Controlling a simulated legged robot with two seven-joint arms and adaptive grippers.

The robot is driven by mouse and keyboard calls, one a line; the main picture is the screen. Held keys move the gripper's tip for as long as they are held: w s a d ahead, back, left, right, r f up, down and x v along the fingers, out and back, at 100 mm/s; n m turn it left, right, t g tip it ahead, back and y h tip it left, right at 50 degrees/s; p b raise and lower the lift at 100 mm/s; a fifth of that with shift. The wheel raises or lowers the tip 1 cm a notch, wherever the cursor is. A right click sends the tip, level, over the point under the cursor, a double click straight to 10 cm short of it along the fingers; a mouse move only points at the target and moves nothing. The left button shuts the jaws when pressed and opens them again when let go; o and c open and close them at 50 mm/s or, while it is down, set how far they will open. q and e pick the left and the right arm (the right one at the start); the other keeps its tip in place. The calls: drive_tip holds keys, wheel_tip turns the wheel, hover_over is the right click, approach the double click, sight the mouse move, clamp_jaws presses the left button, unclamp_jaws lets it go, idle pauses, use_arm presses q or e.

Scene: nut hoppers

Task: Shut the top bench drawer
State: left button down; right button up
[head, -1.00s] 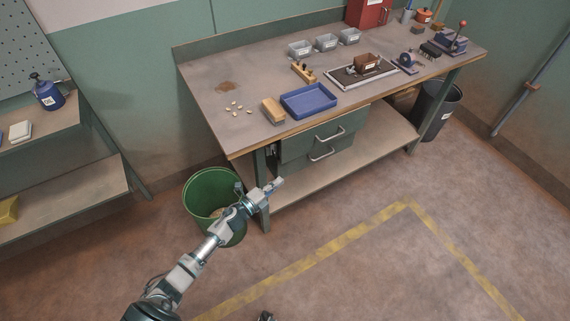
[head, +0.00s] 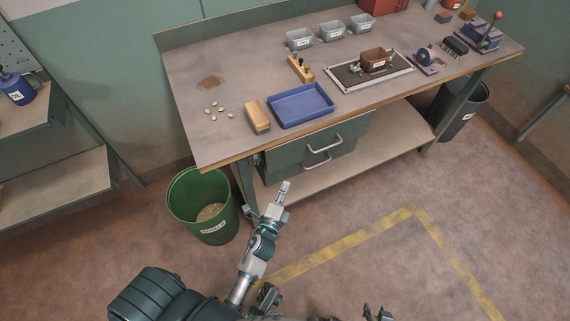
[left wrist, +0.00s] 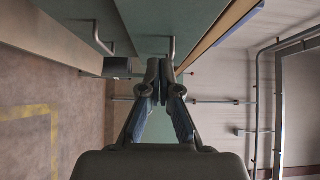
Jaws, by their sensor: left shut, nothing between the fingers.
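The bench (head: 215,150) has two green drawer fronts with metal handles under its left half. The top drawer handle (head: 325,146) sits just above the lower handle (head: 317,163). How far the top drawer stands out is hard to tell. My left gripper (head: 284,188) is shut and empty, below and left of the handles in the head view, with no visible contact. In the left wrist view its shut fingertips (left wrist: 153,72) point toward the bench, with both handles beyond them. At the bottom edge of the head view, dark finger-like parts of my right gripper (head: 375,313) show partly.
A green bin (head: 198,215) stands left of my left gripper, by the bench leg. A blue tray (head: 300,104) and a wooden block (head: 257,116) sit on the bench above the drawers. A low shelf (head: 390,145) runs beneath. Floor in front is clear.

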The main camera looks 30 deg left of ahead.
sight(278, 161)
use_arm(q)
drive_tip(key=w+a, duration=0.1)
drive_tip(key=w, duration=0.1)
drive_tip(key=w+a, duration=0.2)
drive_tip(key=w, duration=0.1)
drive_tip(key=w+a, duration=0.1)
drive_tip(key=w, duration=0.1)
drive_tip(key=shift+w+a+f, duration=0.15)
drive_tip(key=shift+w+a, duration=0.15)
drive_tip(key=shift+w, duration=0.1)
drive_tip(key=shift+d, duration=0.5)
drive_tip(key=shift+w+a, duration=0.1)
drive_tip(key=w+a, duration=0.2)
drive_tip(key=a, duration=0.1)
drive_tip(key=shift+a+r, duration=0.1)
drive_tip(key=shift+r, duration=0.1)
drive_tip(key=shift+a, duration=0.2)
drive_tip(key=shift+r, duration=0.1)
use_arm(e)
drive_tip(key=shift+s+d+f+g, duration=0.15)
drive_tip(key=shift+s+d+g, duration=0.2)
drive_tip(key=shift+s, duration=0.35)
use_arm(q)
drive_tip(key=shift+d, duration=0.15)
use_arm(e)
drive_tip(key=shift+d, duration=0.15)
drive_tip(key=shift+s, duration=0.1)
